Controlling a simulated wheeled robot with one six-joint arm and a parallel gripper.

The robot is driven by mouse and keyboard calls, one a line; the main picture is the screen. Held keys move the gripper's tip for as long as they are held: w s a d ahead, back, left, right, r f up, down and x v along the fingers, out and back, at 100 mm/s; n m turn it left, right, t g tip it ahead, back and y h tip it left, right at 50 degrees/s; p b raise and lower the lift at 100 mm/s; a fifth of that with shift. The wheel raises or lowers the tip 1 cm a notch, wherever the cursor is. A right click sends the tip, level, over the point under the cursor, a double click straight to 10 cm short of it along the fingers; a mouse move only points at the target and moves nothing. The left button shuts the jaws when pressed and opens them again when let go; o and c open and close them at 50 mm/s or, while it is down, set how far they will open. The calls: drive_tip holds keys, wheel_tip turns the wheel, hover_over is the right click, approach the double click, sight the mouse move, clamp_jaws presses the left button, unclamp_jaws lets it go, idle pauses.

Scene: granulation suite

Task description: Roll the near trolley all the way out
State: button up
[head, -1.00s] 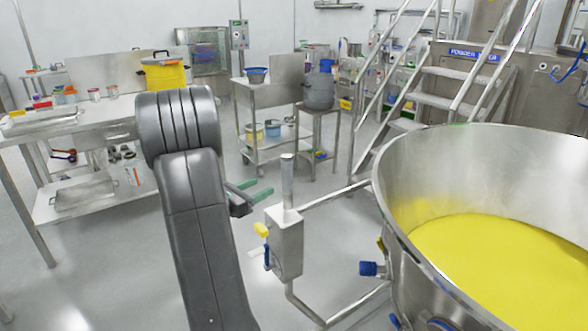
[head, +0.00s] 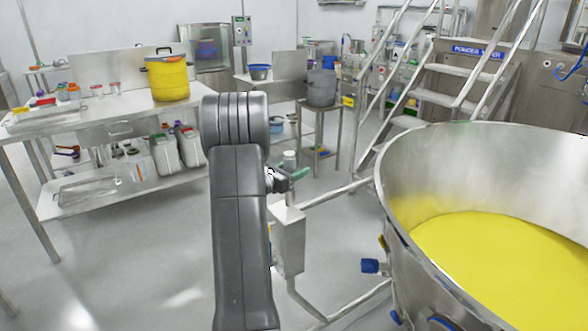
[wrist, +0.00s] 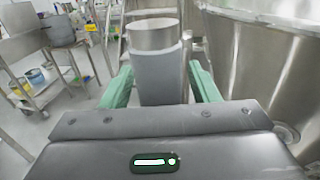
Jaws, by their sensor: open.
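The large steel bowl (head: 395,200) with yellow powder stands at the right, with a tubular steel frame (head: 330,197) running from it to a grey box (head: 289,240). I take this to be the near trolley. An upright post (head: 289,158) rises from the box. My gripper (head: 296,175) is at the post, with its green fingers open. In the wrist view, the post (wrist: 155,70) stands between the two spread fingers of my gripper (wrist: 161,85), with a gap on each side. The bowl (wrist: 255,60) is to the right there. My arm hides part of the box.
A steel bench (head: 120,105) with a yellow pail (head: 167,80) is at the left. A cart (head: 290,66) with a blue bowl and a stand with a grey pot (head: 321,88) are behind. Stairs (head: 455,72) rise at the back right.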

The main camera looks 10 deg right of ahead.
drive_tip(key=shift+c, duration=0.2)
clamp_jaws()
drive_tip(key=shift+a+f, duration=0.1)
drive_tip(key=shift+a, duration=0.15)
drive_tip(key=w+a+v, duration=0.1)
drive_tip(key=w+v, duration=0.1)
drive_tip(key=v, duration=1)
drive_tip(key=w+a+b+v, duration=0.1)
drive_tip(key=v, duration=1)
drive_tip(key=shift+w+a+r, duration=0.2)
drive_tip(key=shift+a+r, duration=0.2)
drive_tip(key=shift+a, duration=0.05)
drive_tip(key=shift+w+d, duration=0.1)
drive_tip(key=shift+d, duration=0.1)
